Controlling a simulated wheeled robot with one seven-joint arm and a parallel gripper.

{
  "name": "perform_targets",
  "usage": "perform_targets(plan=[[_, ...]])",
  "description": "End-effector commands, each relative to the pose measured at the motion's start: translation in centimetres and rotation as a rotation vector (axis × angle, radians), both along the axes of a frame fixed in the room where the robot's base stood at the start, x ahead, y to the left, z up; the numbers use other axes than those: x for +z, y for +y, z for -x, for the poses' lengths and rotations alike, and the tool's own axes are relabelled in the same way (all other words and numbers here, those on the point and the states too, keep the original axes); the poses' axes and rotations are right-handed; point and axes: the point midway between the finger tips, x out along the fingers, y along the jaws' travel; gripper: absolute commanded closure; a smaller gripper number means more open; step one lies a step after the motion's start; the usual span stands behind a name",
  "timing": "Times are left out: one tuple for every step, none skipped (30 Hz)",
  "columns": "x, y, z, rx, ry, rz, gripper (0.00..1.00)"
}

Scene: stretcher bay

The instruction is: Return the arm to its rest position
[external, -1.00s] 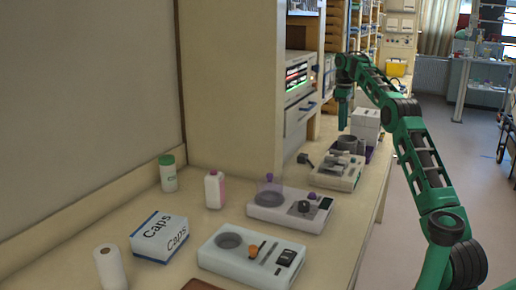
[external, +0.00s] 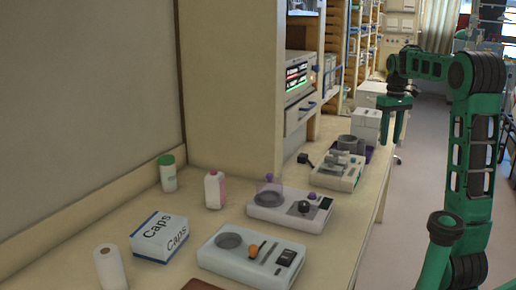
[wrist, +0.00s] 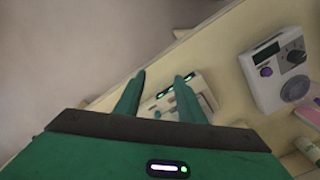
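My green arm reaches up at the right of the external view, its upper link upright and its forearm bent over to the left. My gripper (external: 391,138) hangs with its fingers down, near the counter's right edge and above its height. In the wrist view my gripper (wrist: 160,76) shows two green fingers spread apart with nothing held between them. A light device with green displays (wrist: 185,92) lies below and beyond the fingers, apart from them.
The counter (external: 345,235) carries a pale device with an orange knob (external: 252,253), another with a purple knob (external: 290,212), a Caps box (external: 159,238), a pink-and-white bottle (external: 214,189) and white boxes (external: 366,126). Clear floor (external: 410,190) lies right of the counter.

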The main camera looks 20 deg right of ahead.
Motion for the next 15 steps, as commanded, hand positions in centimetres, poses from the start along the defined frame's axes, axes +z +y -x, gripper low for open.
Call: perform_targets(plan=[[-0.4, 0.0, 2.5, -0.043, -0.003, -0.001, 0.64], [-0.8, -0.1, 3.8, -0.072, -0.004, -0.001, 0.64], [-1.4, -0.2, 5.6, -0.109, -0.005, -0.002, 0.64], [-1.8, -0.2, 6.9, -0.135, -0.006, -0.002, 0.64], [-2.3, -0.2, 8.3, -0.163, -0.006, -0.002, 0.64], [-3.0, -0.2, 10.1, -0.197, -0.008, -0.002, 0.64], [-3.6, -0.2, 11.5, -0.224, -0.008, -0.002, 0.64], [-4.2, -0.2, 12.9, -0.252, -0.008, -0.003, 0.64], [-5.0, -0.1, 14.7, -0.286, -0.009, -0.004, 0.64], [-5.7, 0.0, 16.1, -0.312, -0.009, -0.003, 0.64], [-6.4, 0.1, 17.5, -0.337, -0.009, -0.004, 0.64], [-7.4, 0.3, 19.4, -0.370, -0.009, -0.005, 0.64], [-8.2, 0.4, 20.7, -0.395, -0.009, -0.005, 0.64], [-8.9, 0.6, 22.1, -0.418, -0.009, -0.005, 0.64], [-9.9, 0.8, 23.7, -0.447, -0.008, -0.006, 0.64]])
